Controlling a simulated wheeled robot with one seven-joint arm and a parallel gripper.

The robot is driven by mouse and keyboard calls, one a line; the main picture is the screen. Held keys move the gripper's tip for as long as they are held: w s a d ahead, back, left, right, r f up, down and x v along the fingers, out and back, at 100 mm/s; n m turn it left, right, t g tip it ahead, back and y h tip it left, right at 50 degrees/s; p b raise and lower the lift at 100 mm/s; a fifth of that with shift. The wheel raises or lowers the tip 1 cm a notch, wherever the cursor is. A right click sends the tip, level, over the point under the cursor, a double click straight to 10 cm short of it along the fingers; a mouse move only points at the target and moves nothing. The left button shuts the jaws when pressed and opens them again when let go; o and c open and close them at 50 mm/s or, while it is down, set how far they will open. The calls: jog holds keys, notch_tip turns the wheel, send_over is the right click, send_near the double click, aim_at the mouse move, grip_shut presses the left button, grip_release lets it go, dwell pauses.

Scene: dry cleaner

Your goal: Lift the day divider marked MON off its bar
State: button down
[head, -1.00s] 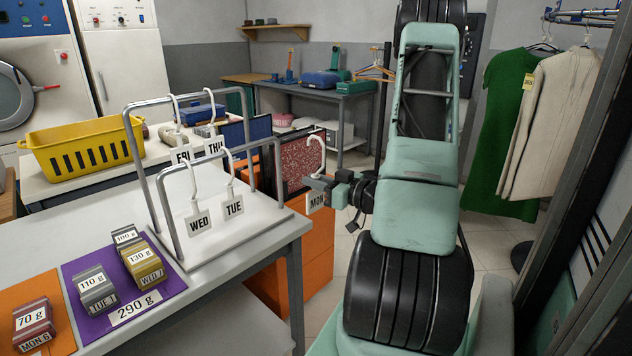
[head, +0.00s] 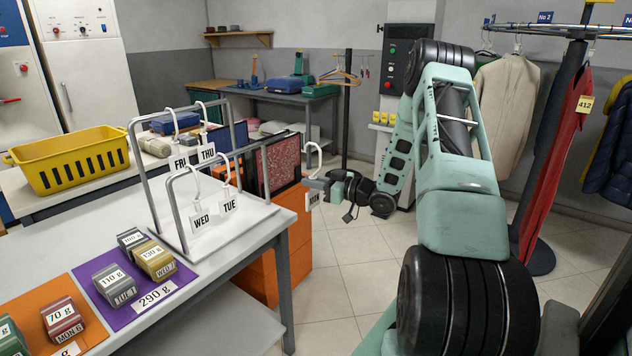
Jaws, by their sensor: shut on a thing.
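The MON divider (head: 313,198), a white tag with a curved hook on top, is held in my gripper (head: 318,184). My gripper is shut on it, to the right of the rack and clear of its bars. The hook stands upright above the jaws and touches no bar. The tag's lettering is small and seen at an angle. The metal rack (head: 141,140) stands on a white base on the table. The WED divider (head: 201,220) and TUE divider (head: 228,206) hang on its front bar. The FRI divider (head: 181,164) and THU divider (head: 207,153) hang on the rear bar.
Marked weight blocks sit on a purple mat (head: 180,283) and an orange mat (head: 88,308) on the near table. A yellow basket (head: 80,165) stands behind. Open tiled floor (head: 350,270) and hanging garments (head: 505,110) are to the right.

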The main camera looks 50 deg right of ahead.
jog(key=a+v, duration=0.2)
jog(key=v, duration=0.8)
jog(key=s+a+v, duration=0.1)
jog(key=a+v, duration=0.1)
jog(key=v, duration=0.9)
jog(key=shift+s, duration=0.4)
jog(key=shift+r, duration=0.15)
